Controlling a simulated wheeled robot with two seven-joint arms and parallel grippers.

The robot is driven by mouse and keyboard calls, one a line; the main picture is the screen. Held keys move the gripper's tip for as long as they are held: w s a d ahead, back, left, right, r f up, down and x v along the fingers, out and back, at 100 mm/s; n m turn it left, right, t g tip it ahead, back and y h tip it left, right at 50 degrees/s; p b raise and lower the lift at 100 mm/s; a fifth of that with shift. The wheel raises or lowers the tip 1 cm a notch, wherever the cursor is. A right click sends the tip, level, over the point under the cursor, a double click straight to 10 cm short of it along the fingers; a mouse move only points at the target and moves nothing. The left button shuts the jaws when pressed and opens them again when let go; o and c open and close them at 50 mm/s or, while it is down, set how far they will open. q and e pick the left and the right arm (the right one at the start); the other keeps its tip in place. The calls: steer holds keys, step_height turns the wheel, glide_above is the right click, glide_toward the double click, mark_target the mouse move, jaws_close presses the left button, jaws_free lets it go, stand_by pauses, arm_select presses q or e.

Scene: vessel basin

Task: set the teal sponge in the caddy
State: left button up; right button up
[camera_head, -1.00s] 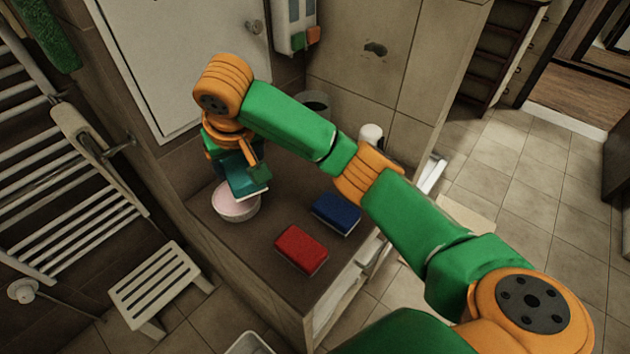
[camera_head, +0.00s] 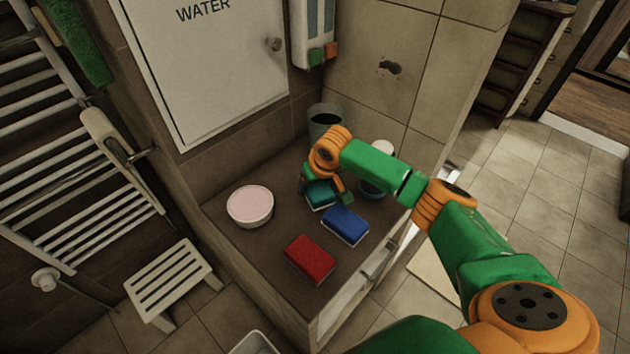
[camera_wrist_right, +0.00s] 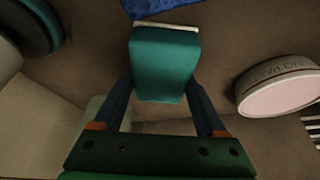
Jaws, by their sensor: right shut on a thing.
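The teal sponge (camera_head: 320,194) is in my right gripper (camera_head: 327,198), beyond the blue sponge on the counter. In the right wrist view the teal sponge (camera_wrist_right: 165,66) sits between the two fingers of my right gripper (camera_wrist_right: 165,85), its pale side facing the blue sponge (camera_wrist_right: 160,5). The frames do not settle whether it touches the counter. No container is plainly marked as the caddy; an open grey tub (camera_head: 325,117) stands at the back corner, and a dark round dish (camera_head: 372,188) lies right of the gripper, partly hidden by my arm. My left gripper is out of view.
A round white bowl with a pink top (camera_head: 250,206) stands on the counter at left. The blue sponge (camera_head: 345,224) and a red sponge (camera_head: 310,259) lie toward the front. A white-topped item (camera_head: 381,148) stands behind my right arm. Bare counter (camera_head: 275,240) separates bowl and sponges.

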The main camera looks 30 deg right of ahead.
steer(key=shift+a+f, duration=0.1)
steer(key=o, duration=1.2)
steer(key=shift+s, duration=0.1)
steer(key=shift+o, duration=0.2)
